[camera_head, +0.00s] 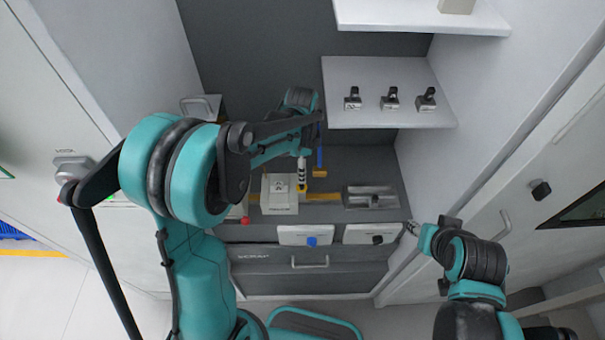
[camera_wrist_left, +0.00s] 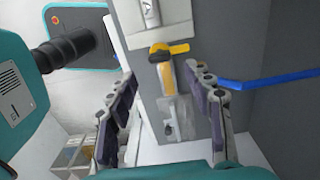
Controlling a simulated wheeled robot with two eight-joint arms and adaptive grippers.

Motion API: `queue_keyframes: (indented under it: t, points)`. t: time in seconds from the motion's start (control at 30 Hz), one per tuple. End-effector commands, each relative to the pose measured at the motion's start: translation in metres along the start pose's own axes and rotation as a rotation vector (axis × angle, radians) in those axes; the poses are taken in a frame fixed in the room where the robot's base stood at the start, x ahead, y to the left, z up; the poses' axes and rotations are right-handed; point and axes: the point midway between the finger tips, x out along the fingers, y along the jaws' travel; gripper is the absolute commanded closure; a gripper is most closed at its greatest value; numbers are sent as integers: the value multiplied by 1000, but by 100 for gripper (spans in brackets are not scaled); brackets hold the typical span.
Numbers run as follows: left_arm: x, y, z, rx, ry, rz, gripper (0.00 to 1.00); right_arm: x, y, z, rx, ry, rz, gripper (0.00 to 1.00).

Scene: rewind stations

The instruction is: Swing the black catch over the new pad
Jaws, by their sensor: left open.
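A black piece (camera_head: 377,239) sits on a white front panel (camera_head: 354,233) below the bench; I cannot tell for sure that it is the catch. A white block (camera_head: 279,194) with a small metal fitting on top stands on the bench; I cannot tell which piece is the new pad. My left gripper (camera_wrist_left: 166,80) is open in the left wrist view. A yellow lever (camera_wrist_left: 170,49) and a grey metal plate (camera_wrist_left: 182,120) show beyond and between its fingers, with nothing gripped. My right gripper (camera_head: 413,229) is small at the bench's right front, its jaws unclear.
A blue piece (camera_head: 311,241) sits on a second white panel. A metal plate (camera_head: 370,197) lies on the bench's right. A white shelf (camera_head: 370,72) with three small clamps overhangs the back right. My left arm hides the bench's left.

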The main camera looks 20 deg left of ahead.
Motion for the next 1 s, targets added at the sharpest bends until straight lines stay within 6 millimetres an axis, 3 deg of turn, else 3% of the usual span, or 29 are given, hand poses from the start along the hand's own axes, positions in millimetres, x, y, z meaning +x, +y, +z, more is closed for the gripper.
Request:
queue_keyframes:
  t: [0.2,0.4,0.77,0.97,1.0]
  points:
    - [38,0,0,-2,0,-1,48,8,0,6,0,0,0,60]
    - [63,0,0,-3,1,-2,48,12,0,8,0,0,0,60]
    - [70,0,0,-4,1,-2,48,12,0,8,0,0,0,60]
    - [70,0,0,-4,1,-2,96,12,0,8,0,0,0,60]
    - [70,0,0,-4,1,-2,98,12,0,8,0,0,0,60]
